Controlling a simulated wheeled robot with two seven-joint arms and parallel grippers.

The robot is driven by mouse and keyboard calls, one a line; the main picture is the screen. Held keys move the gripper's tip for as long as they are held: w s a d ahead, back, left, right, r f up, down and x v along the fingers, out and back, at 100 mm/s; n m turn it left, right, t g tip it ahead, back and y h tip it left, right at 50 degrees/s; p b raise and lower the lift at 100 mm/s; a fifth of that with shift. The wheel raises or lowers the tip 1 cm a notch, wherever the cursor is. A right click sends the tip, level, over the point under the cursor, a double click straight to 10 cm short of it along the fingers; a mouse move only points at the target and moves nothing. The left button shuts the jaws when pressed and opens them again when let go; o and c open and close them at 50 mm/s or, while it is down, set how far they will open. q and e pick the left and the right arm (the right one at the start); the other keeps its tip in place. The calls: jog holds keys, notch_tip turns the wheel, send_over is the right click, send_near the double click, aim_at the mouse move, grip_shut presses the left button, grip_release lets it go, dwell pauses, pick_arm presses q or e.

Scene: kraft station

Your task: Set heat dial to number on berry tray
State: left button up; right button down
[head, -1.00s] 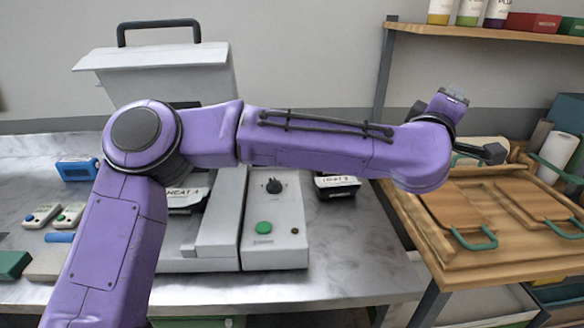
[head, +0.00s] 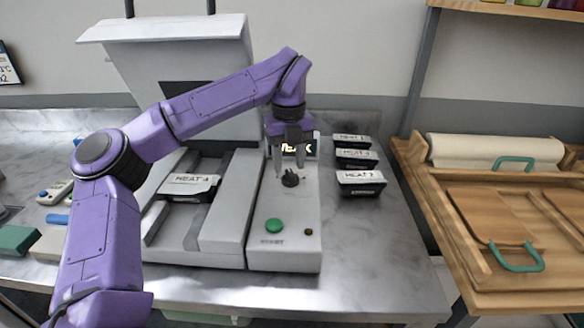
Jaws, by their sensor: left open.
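The heat dial (head: 290,178) is a black knob on the light control panel of the sealing machine (head: 220,215). Its pointer direction is too small to read. A small lit display shows behind it, partly hidden by my gripper. My left gripper (head: 291,170) points down at the dial, its open fingers either side of or just above it; I cannot tell if they touch it. A black tray labelled HEAT (head: 190,186) sits in the machine; its number looks like 4 but is not sharp. My right gripper is not in view.
A green button (head: 274,225) and a small brown knob (head: 308,232) are on the panel's front. Several black HEAT trays (head: 359,182) stand to the right. A wooden rack with cutting boards (head: 482,217) is further right. The counter front is clear.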

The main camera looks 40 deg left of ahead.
pick_arm(q)
jog(key=shift+f, duration=0.6)
jog(key=shift+d+f, duration=0.25)
jog(key=shift+a, duration=0.1)
grip_shut()
